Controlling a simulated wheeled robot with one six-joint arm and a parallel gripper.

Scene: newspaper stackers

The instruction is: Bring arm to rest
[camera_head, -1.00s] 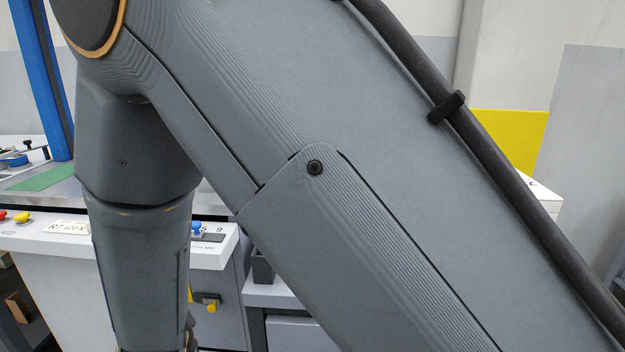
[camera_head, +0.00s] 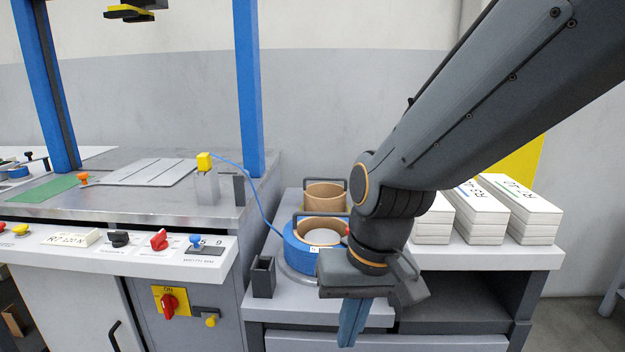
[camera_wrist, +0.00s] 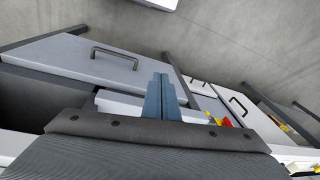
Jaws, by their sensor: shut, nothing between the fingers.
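My gripper (camera_head: 354,322) hangs at the end of my dark grey arm, right of centre in the head view. Its blue fingers point down and are shut together with nothing between them. It is in front of the side table (camera_head: 440,258), by its front edge. In the wrist view the shut fingers (camera_wrist: 163,98) point toward a white drawer front (camera_wrist: 75,60) with a dark handle and the floor beyond. My arm runs from the upper right down to the wrist and hides part of the table top.
A blue strap roll (camera_head: 302,258) and a brown roll (camera_head: 324,195) stand left of my wrist. White paper stacks (camera_head: 520,210) stand right of it. A machine with blue posts (camera_head: 248,90) and a knobbed control panel (camera_head: 120,248) is at left. Floor (camera_head: 575,320) is open at right.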

